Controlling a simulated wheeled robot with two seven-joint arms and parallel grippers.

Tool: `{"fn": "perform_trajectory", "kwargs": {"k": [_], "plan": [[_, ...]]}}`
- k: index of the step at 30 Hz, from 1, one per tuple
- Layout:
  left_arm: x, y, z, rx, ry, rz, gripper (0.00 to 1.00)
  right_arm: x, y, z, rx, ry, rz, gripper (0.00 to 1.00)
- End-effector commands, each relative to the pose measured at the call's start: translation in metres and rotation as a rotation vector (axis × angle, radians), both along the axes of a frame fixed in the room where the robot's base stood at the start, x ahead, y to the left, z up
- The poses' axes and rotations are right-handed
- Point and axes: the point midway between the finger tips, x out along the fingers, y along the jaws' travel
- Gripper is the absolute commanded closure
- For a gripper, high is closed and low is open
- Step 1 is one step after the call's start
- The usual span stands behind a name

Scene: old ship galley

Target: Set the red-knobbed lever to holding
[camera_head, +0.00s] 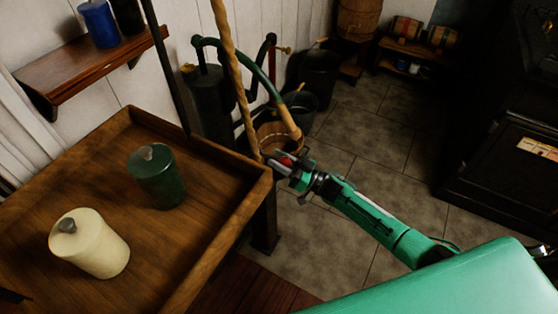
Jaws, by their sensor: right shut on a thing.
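A small red knob (285,160) shows between the fingers of my right gripper (281,163), just past the far right corner of the wooden tray-topped table. My right gripper is shut on this knob, its green arm reaching in from the lower right. The lever's shaft and any position marks are hidden or too small to make out, so I cannot tell its setting. My left gripper is not in view.
The rimmed wooden table (215,238) holds a green canister (158,180) and a cream canister (92,248). A rope (232,62) hangs beside the pump's curved green handle (266,80). A wooden bucket (268,134) stands behind the gripper. A black stove (490,165) is at right; tiled floor between is clear.

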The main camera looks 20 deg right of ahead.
Motion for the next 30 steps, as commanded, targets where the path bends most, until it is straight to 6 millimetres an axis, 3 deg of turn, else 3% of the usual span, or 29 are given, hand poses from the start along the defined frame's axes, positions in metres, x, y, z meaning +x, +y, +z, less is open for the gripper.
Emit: {"fn": "perform_trajectory", "kwargs": {"k": [7,8,10,22,30], "plan": [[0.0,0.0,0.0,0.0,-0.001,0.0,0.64,0.001,-0.002,0.0,0.002,0.002,-0.004,1.0],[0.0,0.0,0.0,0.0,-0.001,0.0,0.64,0.001,-0.002,0.0,0.002,0.002,-0.004,0.57],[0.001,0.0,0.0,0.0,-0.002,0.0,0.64,0.001,-0.002,0.0,0.001,0.002,-0.003,0.43],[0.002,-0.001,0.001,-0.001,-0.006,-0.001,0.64,-0.004,-0.007,-0.003,-0.001,0.001,-0.002,0.41],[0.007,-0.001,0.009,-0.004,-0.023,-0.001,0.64,-0.035,-0.047,-0.022,-0.003,0.004,-0.003,0.41]]}}
